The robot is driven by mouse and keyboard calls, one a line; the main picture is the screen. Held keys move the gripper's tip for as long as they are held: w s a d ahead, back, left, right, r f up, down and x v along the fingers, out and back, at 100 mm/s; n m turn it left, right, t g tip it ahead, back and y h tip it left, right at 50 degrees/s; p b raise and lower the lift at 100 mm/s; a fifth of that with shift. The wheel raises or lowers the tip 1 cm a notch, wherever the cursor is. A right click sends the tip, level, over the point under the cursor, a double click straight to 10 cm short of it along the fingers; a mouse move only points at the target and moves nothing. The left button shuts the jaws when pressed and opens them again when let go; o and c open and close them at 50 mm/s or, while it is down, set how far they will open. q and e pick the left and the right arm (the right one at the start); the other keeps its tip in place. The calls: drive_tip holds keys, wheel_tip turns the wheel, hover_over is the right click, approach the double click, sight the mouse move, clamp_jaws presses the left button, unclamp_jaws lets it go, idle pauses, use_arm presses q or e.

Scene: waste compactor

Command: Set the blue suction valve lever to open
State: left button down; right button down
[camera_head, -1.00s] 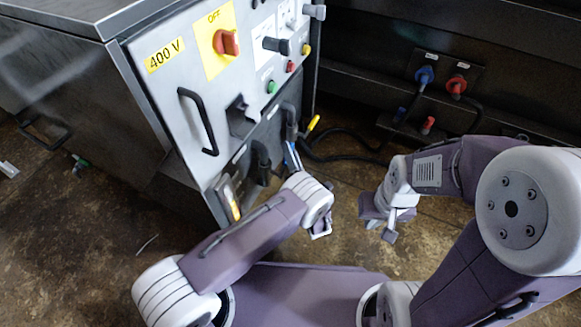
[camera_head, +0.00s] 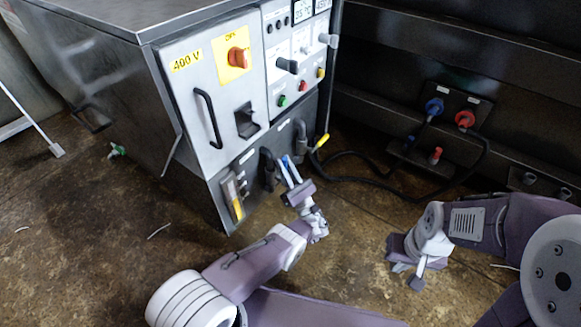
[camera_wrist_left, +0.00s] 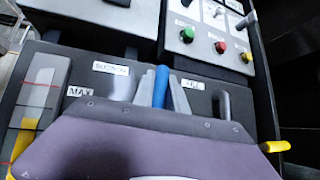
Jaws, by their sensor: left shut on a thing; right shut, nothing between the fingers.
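The blue suction valve lever (camera_head: 286,161) is low on the front of the steel cabinet, at the pipe fittings. My left gripper (camera_head: 289,168) reaches it from the front and is shut on it. In the left wrist view the blue lever (camera_wrist_left: 160,86) stands roughly upright between the fingers, below and right of the white suction label (camera_wrist_left: 111,68). The lever's lower end and pivot are hidden behind the gripper body. My right gripper (camera_head: 410,274) is shut and empty, well away from the cabinet, above the floor.
A yellow lever (camera_head: 321,141) sits close to the right of the blue one. A level gauge (camera_head: 233,197) is to the left. Above are a black handle (camera_head: 208,118) and an orange-red switch (camera_head: 238,58). Dark hoses (camera_head: 372,174) run along the floor behind.

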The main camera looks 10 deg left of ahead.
use_arm(q)
drive_tip(key=shift+s+a+n+g+y, duration=0.1)
drive_tip(key=shift+s+n+g+y, duration=0.15)
drive_tip(key=shift+n+g+y, duration=0.4)
drive_tip(key=c, duration=1.3)
unclamp_jaws()
drive_tip(key=shift+c, duration=0.2)
drive_tip(key=b+v, duration=0.6)
drive_tip(key=v, duration=0.3)
